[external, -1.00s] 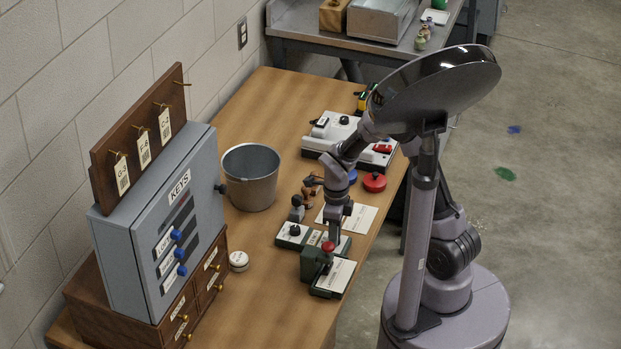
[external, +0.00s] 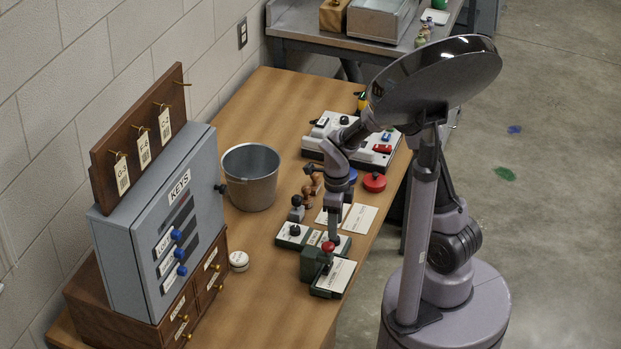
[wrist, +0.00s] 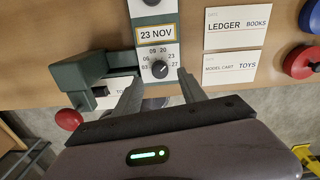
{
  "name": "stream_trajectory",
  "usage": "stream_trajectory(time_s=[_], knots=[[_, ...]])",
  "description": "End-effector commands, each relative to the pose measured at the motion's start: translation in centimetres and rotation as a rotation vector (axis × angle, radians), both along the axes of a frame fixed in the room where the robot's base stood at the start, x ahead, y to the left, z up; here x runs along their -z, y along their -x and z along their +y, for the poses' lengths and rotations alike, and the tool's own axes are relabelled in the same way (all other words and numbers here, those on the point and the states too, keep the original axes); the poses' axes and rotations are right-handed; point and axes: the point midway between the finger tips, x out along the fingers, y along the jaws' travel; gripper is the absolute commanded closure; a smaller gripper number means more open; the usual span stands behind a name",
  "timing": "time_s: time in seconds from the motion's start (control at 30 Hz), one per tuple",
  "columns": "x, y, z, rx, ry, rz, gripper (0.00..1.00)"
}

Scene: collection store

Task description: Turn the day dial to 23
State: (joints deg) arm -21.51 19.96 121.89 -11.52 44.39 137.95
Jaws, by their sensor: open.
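The day dial (wrist: 160,69) is a small black knob on a white plate, ringed by numbers including 08, 20, 23 and 27. Its 23 is at the right. I cannot clearly tell where its pointer stands. A card reading 23 NOV (wrist: 157,35) sits just above it in the wrist view. My gripper (wrist: 160,75) is open, with one finger on each side of the dial; contact is not clear. In the external view my gripper (external: 334,237) is low over the green dial unit (external: 291,242) and hides the day dial. Another black knob (external: 295,230) is at the unit's left.
A dark green stamp press with a red knob (external: 328,247) stands close beside my gripper; its knob also shows in the wrist view (wrist: 68,119). Ledger and toys cards (wrist: 236,28) lie to the right. Red (external: 374,182) and blue round pads are beyond. A metal bucket (external: 251,178) stands farther left.

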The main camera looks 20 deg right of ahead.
Motion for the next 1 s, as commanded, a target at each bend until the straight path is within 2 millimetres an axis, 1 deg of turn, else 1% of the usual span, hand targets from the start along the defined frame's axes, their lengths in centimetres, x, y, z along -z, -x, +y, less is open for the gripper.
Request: stream_trajectory(time_s=[0.03, 0.1, 0.2, 0.3, 0.4, 0.53, 0.93, 1.0], knots=[[-2.7, -0.1, 0.0, 0.001, -0.002, -0.004, 0.51], [-5.2, -0.1, 0.0, 0.000, -0.001, -0.005, 0.51], [-8.4, -0.1, 0.0, 0.001, -0.002, -0.004, 0.51], [-10.8, -0.1, 0.0, 0.000, -0.001, -0.003, 0.51], [-12.4, -0.1, 0.0, 0.000, -0.001, -0.002, 0.51], [-13.2, -0.1, 0.0, 0.001, 0.000, -0.001, 0.51], [-13.1, 0.0, 0.0, 0.000, 0.001, -0.001, 0.51], [-13.5, 0.1, -0.2, -0.023, -0.005, -0.008, 0.51]])
